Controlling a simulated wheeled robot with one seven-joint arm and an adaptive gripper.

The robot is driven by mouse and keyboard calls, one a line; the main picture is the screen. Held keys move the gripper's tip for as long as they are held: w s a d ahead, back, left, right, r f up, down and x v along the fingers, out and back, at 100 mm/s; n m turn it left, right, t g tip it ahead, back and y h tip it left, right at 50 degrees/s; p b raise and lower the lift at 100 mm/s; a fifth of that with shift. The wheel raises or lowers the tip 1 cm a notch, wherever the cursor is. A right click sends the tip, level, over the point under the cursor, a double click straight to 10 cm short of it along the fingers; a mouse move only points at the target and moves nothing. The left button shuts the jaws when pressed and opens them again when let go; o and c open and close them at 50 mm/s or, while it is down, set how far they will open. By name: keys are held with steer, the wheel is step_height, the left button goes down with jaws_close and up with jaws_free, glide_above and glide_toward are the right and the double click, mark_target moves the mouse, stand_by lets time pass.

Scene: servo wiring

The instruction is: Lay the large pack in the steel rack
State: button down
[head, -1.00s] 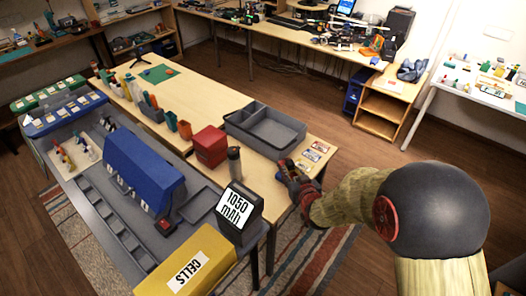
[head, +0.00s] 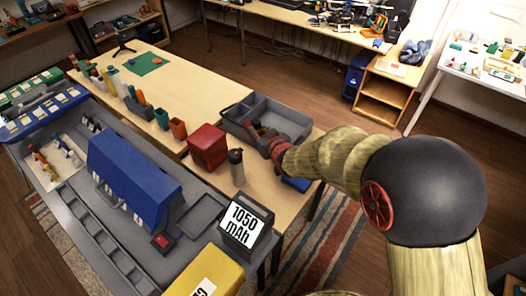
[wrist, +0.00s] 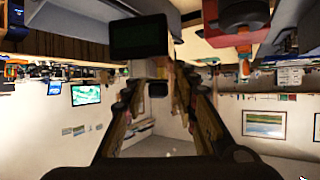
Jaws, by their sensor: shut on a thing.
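A grey metal rack with a row of slots (head: 97,229), perhaps the steel rack, lies along the left bench in the head view.
A blue cover (head: 137,180) and the yellow CELLS box (head: 211,275) are on the bench.

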step_height(320, 180, down, 18)
steer(key=b, duration=0.4)
steer(key=shift+w+r, duration=0.1)
steer(key=shift+w, duration=0.05)
steer(key=c, duration=1.8)
jaws_free()
steer(key=shift+f+b, duration=0.3)
steer(key=shift+c, duration=0.2)
steer(key=o, duration=0.4)
steer(key=shift+c, duration=0.2)
steer(key=shift+o, duration=0.4)
